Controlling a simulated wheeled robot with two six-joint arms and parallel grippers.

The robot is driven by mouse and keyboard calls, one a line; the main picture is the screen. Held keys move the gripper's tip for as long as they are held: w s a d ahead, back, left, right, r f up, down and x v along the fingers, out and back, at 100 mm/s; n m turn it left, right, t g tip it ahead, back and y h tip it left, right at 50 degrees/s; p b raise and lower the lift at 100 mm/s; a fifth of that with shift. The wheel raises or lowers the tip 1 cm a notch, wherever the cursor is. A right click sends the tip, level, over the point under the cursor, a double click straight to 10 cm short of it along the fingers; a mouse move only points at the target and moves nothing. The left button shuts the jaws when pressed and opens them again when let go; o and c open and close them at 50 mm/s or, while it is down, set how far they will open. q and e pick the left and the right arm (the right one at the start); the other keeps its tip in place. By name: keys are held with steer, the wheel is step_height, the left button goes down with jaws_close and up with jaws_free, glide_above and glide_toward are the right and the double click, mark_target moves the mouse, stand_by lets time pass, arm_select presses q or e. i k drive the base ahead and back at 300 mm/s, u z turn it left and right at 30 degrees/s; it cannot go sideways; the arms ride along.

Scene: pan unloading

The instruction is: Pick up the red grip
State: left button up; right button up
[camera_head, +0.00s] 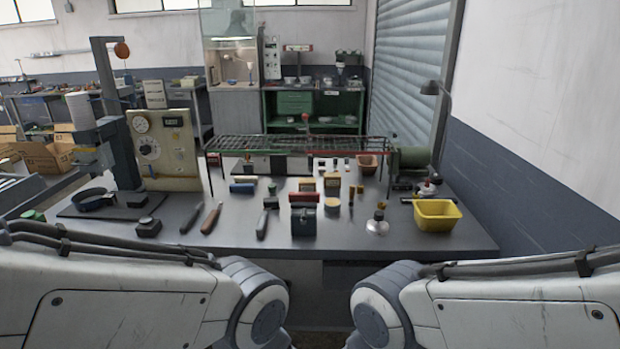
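A red bar-shaped piece (304,197), possibly the red grip, lies near the middle of the dark bench (340,235). It sits just behind a dark block (304,221); I cannot tell if they touch. A tool with a reddish-brown handle (211,219) lies further left. A long rack (295,150) with a red rail stands across the back of the bench. My two arms come in at the bottom left and bottom right, but neither gripper is in view.
A yellow bin (437,214) stands at the bench's right end. A panel with dials (165,150) and a black pan (93,199) are at the left. Several small pieces crowd the middle. The bench's front strip is mostly clear. A wall is close on the right.

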mark_target(293, 196)
steer(key=k, duration=0.6)
steer(key=u, duration=0.6)
steer(key=i, duration=0.8)
steer(key=u, duration=0.5)
steer(key=i, duration=0.75)
steer(key=z, duration=0.7)
steer(key=i, duration=0.65)
steer(key=z, duration=0.45)
